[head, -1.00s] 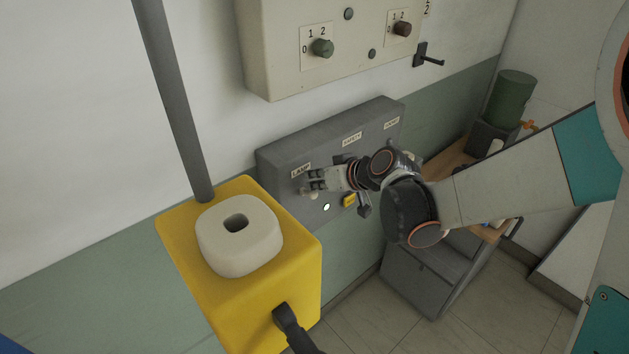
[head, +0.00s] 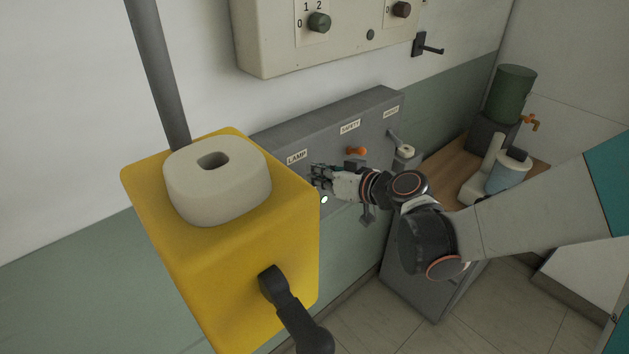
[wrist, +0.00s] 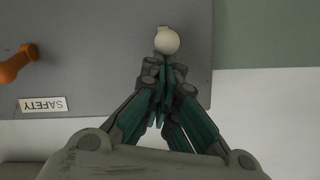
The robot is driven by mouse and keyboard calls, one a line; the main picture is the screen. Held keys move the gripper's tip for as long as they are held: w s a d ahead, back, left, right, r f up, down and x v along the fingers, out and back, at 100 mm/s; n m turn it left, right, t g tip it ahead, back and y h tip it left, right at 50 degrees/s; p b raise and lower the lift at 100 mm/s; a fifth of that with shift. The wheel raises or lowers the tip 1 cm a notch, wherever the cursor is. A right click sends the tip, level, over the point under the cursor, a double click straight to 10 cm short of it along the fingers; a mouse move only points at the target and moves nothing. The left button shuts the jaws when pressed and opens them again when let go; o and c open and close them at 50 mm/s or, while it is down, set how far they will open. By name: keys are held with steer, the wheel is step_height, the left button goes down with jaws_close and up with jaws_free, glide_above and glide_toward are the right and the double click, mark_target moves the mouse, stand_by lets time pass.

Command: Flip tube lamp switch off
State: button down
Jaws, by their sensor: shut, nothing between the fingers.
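The grey switch panel (head: 278,146) is on the wall, with a LAMP label (head: 297,157) at its left end. My gripper (head: 316,178) is just below and right of this label in the head view. In the wrist view a pale round knob (wrist: 167,40) on the panel is right beyond the fingertips (wrist: 168,68). The fingers are shut together with nothing between them. I cannot tell whether they touch the knob. The knob's lever is mostly hidden, so its position is unclear.
An orange lever (head: 356,151) is by the SAFETY label (head: 350,127), and a pale-knobbed lever (head: 407,150) is farther right. A yellow box (head: 225,240) with a black handle (head: 280,295) stands close at front left. A beige control box (head: 270,45) hangs above.

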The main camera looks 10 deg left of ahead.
steer(key=shift+t+y, duration=0.6)
steer(key=shift+y, duration=0.3)
steer(key=shift+s+d+f+b, duration=0.2)
steer(key=shift+f+b, duration=0.4)
steer(key=shift+b, duration=0.5)
steer(key=shift+s+d+f+b, duration=0.25)
steer(key=shift+f+b, duration=0.4)
steer(key=shift+b, duration=0.5)
steer(key=shift+s+d+f+b, duration=0.2)
steer(key=shift+f+b, duration=0.4)
steer(key=shift+b, duration=0.5)
steer(key=shift+f, duration=0.2)
steer(key=shift+s+d, duration=0.1)
